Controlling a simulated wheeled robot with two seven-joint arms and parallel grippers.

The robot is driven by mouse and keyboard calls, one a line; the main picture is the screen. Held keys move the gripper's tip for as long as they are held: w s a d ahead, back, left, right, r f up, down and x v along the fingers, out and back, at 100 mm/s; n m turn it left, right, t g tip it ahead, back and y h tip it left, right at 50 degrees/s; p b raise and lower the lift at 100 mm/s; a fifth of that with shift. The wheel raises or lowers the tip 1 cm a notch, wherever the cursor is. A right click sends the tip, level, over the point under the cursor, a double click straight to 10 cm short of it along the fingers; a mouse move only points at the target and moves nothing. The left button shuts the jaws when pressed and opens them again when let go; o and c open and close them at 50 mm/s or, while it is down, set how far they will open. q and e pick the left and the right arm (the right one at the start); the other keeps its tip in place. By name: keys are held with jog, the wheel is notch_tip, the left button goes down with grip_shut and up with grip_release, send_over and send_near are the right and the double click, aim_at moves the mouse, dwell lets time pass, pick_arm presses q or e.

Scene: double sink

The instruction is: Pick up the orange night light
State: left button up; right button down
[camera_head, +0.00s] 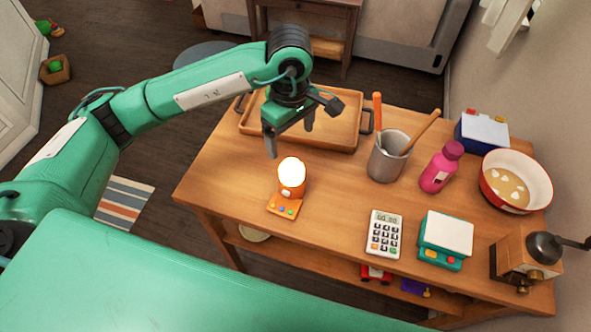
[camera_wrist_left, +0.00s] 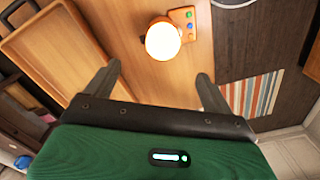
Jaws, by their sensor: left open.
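The orange night light (camera_head: 291,178) stands upright on the wooden table, its round globe glowing white. Its orange base with coloured buttons faces the table's front edge. My left gripper (camera_head: 290,143) is open and empty, above and just behind the night light, pointing down. In the left wrist view the night light (camera_wrist_left: 164,40) lies beyond the fingertips and roughly between the two fingers (camera_wrist_left: 158,72), not touching them. My right gripper is not in view.
A wooden tray (camera_head: 337,141) lies behind the night light, under the left gripper. A metal cup with utensils (camera_head: 387,160), pink bottle (camera_head: 441,168), calculator (camera_head: 384,234), teal-and-white device (camera_head: 446,236), red bowl (camera_head: 489,172) and coffee grinder (camera_head: 522,258) stand to the right. The table left of the light is clear.

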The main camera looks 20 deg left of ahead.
aim_at(292, 165)
pick_arm(q)
jog(key=f, duration=0.2)
jog(key=f+p, duration=0.1)
jog(key=f, duration=0.1)
jog(key=s+f+p, duration=0.1)
jog(key=shift+f, duration=0.4)
notch_tip(292, 165, down, 2)
jog(key=shift+d+f+p, duration=0.1)
jog(key=shift+f+p, duration=0.15)
jog(key=shift+p, duration=0.25)
notch_tip(292, 165, down, 4)
jog(key=shift+w+d+f+p, duration=0.1)
jog(key=shift+p, duration=1.05)
jog(key=shift+f, duration=0.25)
jog(key=c, duration=1.1)
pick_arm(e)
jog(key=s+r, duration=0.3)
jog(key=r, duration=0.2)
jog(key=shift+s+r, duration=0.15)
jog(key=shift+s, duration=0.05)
pick_arm(q)
jog(key=shift+r, duration=0.1)
